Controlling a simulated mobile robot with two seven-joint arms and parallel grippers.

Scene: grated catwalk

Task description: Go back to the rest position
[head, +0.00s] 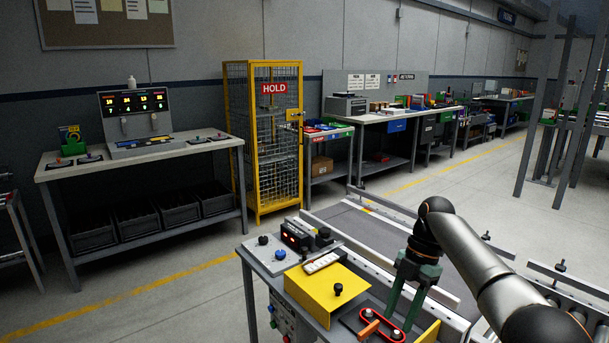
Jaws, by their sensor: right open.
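My right gripper (401,308) shows in the head view at the lower right, with its green fingers pointing down. The two fingers are spread apart and I see nothing held between them. They are above the right part of a small workstation table (258,268), close to a red-rimmed dark fixture (381,325) with an orange piece (369,328) by it. Whether the fingers touch the fixture I cannot tell. My left gripper is not in the view.
A conveyor (365,226) runs behind my right gripper. A yellow HOLD cage (272,140) and a bench with a display (135,118) stand farther back. Open floor lies at the left.

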